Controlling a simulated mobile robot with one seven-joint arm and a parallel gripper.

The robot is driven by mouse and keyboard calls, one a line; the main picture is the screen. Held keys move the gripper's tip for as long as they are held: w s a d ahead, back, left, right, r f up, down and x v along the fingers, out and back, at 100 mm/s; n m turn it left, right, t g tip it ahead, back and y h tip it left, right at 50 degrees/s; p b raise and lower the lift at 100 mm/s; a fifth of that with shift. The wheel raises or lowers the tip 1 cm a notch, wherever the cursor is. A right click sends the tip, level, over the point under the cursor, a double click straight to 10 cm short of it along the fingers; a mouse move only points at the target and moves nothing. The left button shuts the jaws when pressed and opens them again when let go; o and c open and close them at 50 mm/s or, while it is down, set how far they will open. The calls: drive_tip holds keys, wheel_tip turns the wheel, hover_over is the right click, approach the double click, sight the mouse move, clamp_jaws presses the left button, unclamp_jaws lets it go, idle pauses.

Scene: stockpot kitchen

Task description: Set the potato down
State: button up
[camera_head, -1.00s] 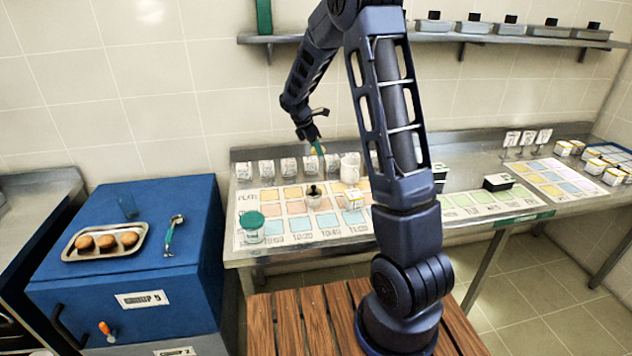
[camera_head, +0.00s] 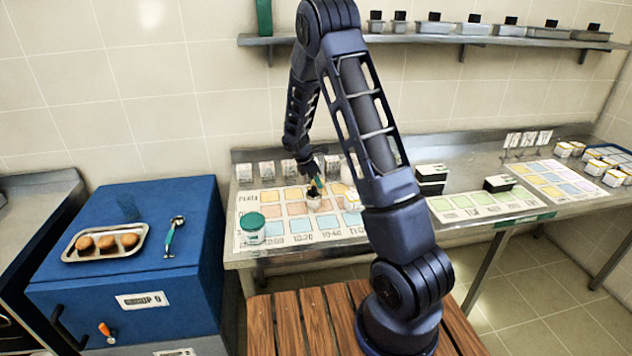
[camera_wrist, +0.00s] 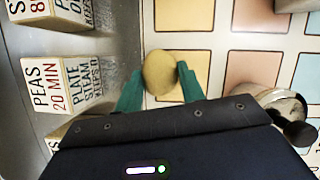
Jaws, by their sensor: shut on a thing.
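The potato (camera_wrist: 160,72) is a yellow-tan rounded lump in the wrist view, between the two green fingertips of my gripper (camera_wrist: 158,82). My gripper is shut on it. In the wrist view it appears over the pale border of the printed mat (camera_wrist: 210,60), near a yellow square (camera_wrist: 184,13). Its height above the mat is hard to judge. In the head view my gripper (camera_head: 317,186) is low over the mat (camera_head: 278,242), and I cannot make out the potato there.
White label blocks, one reading PEAS 20 MIN (camera_wrist: 55,84), stand left of my gripper in the wrist view. A small container with a dark top (camera_wrist: 285,106) is close on the right. A green-lidded tub (camera_head: 251,228) stands at the mat's front left. A tray (camera_head: 75,257) holds brown round pieces.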

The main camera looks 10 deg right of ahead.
drive_tip(key=shift+f, duration=0.3)
drive_tip(key=o, duration=1)
